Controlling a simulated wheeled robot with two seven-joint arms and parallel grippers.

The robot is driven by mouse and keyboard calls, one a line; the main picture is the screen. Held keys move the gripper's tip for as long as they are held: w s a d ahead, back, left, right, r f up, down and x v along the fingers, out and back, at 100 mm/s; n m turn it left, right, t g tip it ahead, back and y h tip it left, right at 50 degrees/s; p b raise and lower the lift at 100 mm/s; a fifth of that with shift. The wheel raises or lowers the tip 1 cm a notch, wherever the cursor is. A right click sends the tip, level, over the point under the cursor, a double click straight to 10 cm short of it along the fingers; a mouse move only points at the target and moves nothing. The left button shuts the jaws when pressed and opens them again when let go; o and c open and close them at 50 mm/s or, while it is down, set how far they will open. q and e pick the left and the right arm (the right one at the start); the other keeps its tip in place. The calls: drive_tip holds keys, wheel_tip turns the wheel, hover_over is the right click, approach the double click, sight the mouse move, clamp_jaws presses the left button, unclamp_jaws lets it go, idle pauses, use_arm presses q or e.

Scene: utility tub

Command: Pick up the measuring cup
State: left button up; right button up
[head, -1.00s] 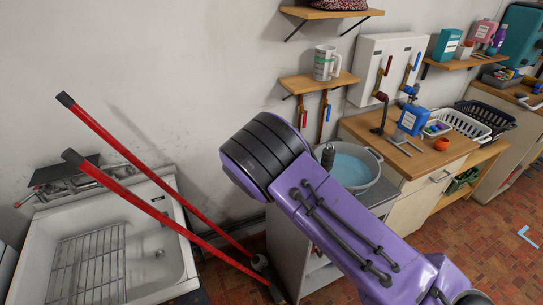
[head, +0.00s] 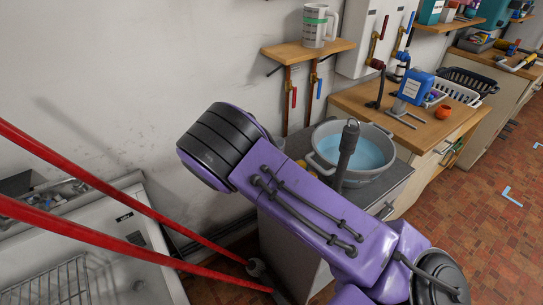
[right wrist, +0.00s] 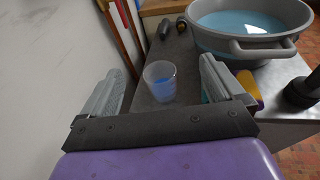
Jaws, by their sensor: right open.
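A small clear cup (right wrist: 160,84) with blue in its lower part, which looks like the measuring cup, stands upright on the grey counter in the right wrist view. In the head view a sliver of a pale clear thing, perhaps this cup, shows beside my purple arm. My right gripper (right wrist: 161,68) is open, its fingers spread to the left and right of the cup, with gaps on both sides. Nothing is held. In the head view my arm hides the right gripper. My left gripper is not in view.
A grey basin (head: 376,150) of blue water stands right of the cup; it also shows in the right wrist view (right wrist: 235,42). Yellow and dark-handled items lie by the right finger. A white handled jug (head: 318,27) sits on a wall shelf (head: 308,57). Red poles (head: 110,190) cross the sink.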

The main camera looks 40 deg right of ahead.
wheel_tip(320, 180, down, 10)
drive_tip(key=w+b, duration=0.1)
drive_tip(key=b, duration=0.7)
drive_tip(key=p+x, duration=0.3)
drive_tip(key=x, duration=0.7)
drive_tip(key=shift+w+d+f, duration=0.15)
drive_tip(key=shift+d+f, duration=0.1)
drive_tip(key=shift+a, duration=0.1)
drive_tip(key=shift+c, duration=0.3)
drive_tip(key=c, duration=1)
